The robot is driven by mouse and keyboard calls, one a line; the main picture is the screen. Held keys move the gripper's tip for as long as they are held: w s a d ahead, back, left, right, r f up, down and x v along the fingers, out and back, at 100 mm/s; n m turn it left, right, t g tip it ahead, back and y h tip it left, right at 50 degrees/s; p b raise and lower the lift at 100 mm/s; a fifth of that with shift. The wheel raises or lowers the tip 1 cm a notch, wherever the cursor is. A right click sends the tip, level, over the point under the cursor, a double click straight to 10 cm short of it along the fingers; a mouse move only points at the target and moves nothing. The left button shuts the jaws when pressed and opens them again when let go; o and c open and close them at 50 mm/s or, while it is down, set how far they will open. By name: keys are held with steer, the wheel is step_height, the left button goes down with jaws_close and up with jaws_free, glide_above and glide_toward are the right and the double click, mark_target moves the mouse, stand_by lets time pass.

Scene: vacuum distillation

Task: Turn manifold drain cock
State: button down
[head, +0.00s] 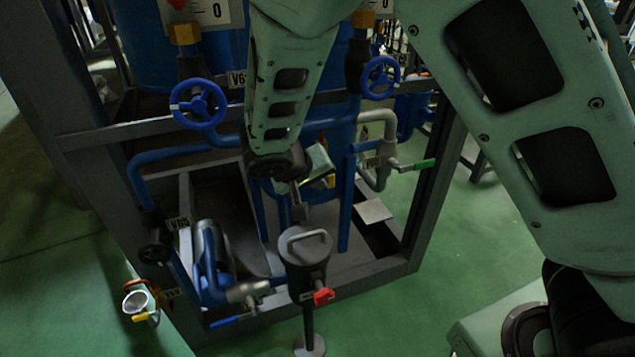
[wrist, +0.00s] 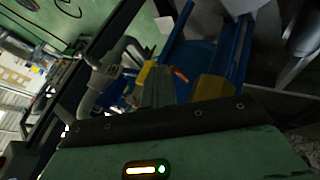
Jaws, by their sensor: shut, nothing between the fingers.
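Several small cocks show in the head view, and I cannot tell by label which is the manifold drain cock. A red-handled cock (head: 323,296) sits low on a grey lidded canister (head: 304,252). A green lever (head: 417,165) sticks out from grey pipework at right. A yellow-handled cock (head: 140,317) is at lower left. My gripper (head: 328,181) is shut and empty, partly hidden by my wrist, in front of the blue frame pipes. It looks clear of the red and green handles.
Two blue handwheels (head: 198,104) (head: 380,77) stand above on vertical pipes. A dark steel frame (head: 430,190) surrounds the pipework, with a blue column inside. A grey pipe bend (wrist: 98,85) is left of my gripper in the wrist view. Green floor is open at both sides.

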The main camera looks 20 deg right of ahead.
mark_target(333, 184)
steer(key=shift+f, duration=0.1)
steer(key=h+b, duration=0.1)
steer(key=h, duration=0.1)
steer(key=d+f+n+h+b, duration=0.1)
steer(key=h, duration=0.1)
steer(key=d+t+h+b, duration=0.1)
steer(key=h, duration=0.1)
steer(key=shift+f+n+h, duration=0.15)
steer(key=shift+n+h, duration=0.15)
steer(key=shift+n, duration=0.1)
steer(key=h, duration=0.1)
steer(key=d+n+t+h, duration=0.1)
steer(key=h, duration=0.1)
steer(key=shift+d, duration=0.25)
steer(key=d+n+h+p, duration=0.1)
steer(key=d+t+h+p, duration=0.1)
steer(key=h, duration=0.1)
steer(key=shift+r+n+t, duration=0.3)
steer(key=shift+r+n, duration=0.1)
steer(key=shift+d+p, duration=0.15)
steer(key=shift+p, duration=0.35)
